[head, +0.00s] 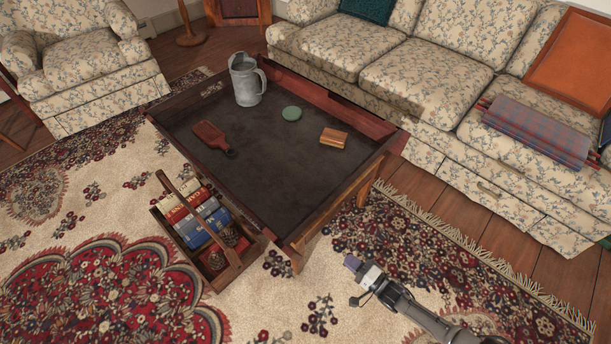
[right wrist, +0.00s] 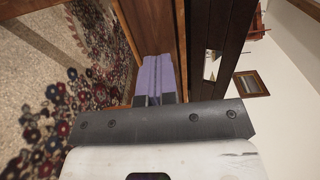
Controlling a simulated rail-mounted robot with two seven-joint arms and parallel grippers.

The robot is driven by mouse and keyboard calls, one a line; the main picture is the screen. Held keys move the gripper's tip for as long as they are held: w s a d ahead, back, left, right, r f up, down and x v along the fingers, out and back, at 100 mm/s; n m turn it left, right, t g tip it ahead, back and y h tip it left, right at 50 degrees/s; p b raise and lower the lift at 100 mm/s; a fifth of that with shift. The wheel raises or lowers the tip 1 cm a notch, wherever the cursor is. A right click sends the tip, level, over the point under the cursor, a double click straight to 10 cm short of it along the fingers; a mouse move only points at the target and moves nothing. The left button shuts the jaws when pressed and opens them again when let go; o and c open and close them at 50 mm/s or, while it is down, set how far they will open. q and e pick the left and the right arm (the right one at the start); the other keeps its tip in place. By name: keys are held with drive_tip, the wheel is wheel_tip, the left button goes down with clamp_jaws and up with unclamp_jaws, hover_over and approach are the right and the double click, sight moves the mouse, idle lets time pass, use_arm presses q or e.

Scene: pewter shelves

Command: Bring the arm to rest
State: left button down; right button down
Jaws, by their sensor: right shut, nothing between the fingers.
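My right gripper (head: 353,263) comes in from the lower right of the head view. It is over the patterned rug, in front of the near right corner of the low dark table (head: 262,188) and apart from the table's leg. Its purple fingertips are together with nothing between them. They also show in the right wrist view (right wrist: 159,76), with brown wooden furniture beyond them. My left gripper is not in either view.
On the table are a grey pitcher (head: 246,82), a green round object (head: 291,113), a tan block (head: 333,138) and a reddish paddle (head: 211,136). A wooden caddy (head: 232,262) with books stands by the table. A floral sofa (head: 419,79) stands behind. Rug (head: 318,311) around my right gripper is clear.

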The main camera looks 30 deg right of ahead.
drive_tip(key=shift+w, duration=0.15)
wheel_tip(320, 180, down, 8)
drive_tip(key=s+d+r+n+g+h, duration=0.1)
drive_tip(key=d+n+g+h, duration=0.1)
drive_tip(key=n+g+h, duration=0.6)
drive_tip(key=s+a+r+n+g+y+p, duration=0.1)
drive_tip(key=s+a+r+n+p, duration=0.3)
drive_tip(key=r, duration=0.9)
drive_tip(key=s+a+r+n+g+p, duration=0.1)
drive_tip(key=s+a+r+n+p, duration=0.25)
drive_tip(key=r, duration=1.05)
drive_tip(key=s+a+r+n+g+y+p, duration=0.15)
drive_tip(key=s+r+p, duration=0.4)
drive_tip(key=r, duration=0.75)
drive_tip(key=s+a+r+g+p, duration=0.2)
drive_tip(key=s+r+p, duration=0.55)
drive_tip(key=p, duration=0.45)
wheel_tip(320, 180, up, 36)
drive_tip(key=w+p, duration=0.1)
drive_tip(key=p, duration=3.4)
drive_tip(key=shift+w+f+m, duration=0.15)
drive_tip(key=shift+w+m, duration=0.05)
drive_tip(key=shift+m, duration=0.2)
